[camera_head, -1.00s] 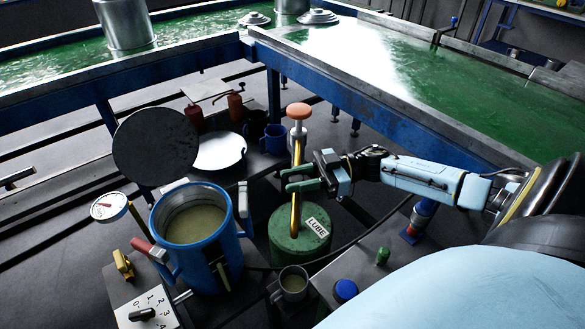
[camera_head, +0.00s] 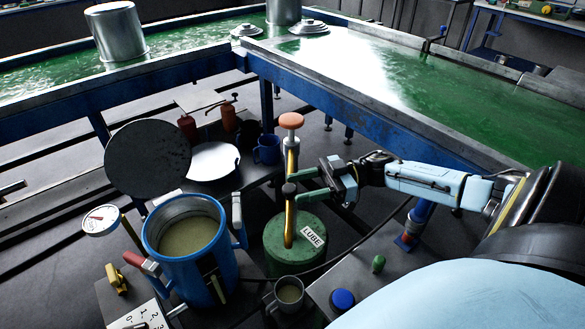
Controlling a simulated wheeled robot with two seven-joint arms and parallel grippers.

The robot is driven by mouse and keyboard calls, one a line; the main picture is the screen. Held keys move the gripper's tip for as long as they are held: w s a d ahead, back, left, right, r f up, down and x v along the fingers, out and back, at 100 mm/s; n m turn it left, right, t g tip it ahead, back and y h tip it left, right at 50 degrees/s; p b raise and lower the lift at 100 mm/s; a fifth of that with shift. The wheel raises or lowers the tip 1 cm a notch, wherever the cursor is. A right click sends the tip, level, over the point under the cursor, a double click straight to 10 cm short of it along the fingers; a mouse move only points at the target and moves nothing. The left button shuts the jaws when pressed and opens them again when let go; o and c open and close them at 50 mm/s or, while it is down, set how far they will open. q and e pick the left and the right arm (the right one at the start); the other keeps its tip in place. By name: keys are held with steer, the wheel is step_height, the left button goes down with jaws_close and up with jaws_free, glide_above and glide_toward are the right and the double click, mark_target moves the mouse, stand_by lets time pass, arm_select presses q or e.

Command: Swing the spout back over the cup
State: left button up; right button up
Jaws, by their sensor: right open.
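The green can marked LUBE (camera_head: 282,246) stands upright at the middle, with an orange knob (camera_head: 291,120) on top. Its brass spout (camera_head: 289,222) shows as an upright brass length below a dark collar (camera_head: 289,188); which way it points is hard to tell. A grey cup (camera_head: 288,293) with pale liquid stands in front of the can, a little below it in the picture. Contact cannot be told. My left gripper is not in view.
A blue pot (camera_head: 150,236) of murky liquid stands left of the can, its dark round lid (camera_head: 148,159) raised behind. A blue button (camera_head: 342,300) and a green knob (camera_head: 378,263) are right of the cup. A large green-topped table (camera_head: 400,100) lies behind.

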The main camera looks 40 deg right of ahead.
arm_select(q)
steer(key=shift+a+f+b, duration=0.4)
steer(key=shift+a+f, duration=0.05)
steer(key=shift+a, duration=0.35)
arm_select(e)
steer(key=v, duration=1)
steer(key=shift+d, duration=0.25)
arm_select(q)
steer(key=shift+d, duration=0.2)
arm_select(e)
steer(key=shift+s, duration=0.1)
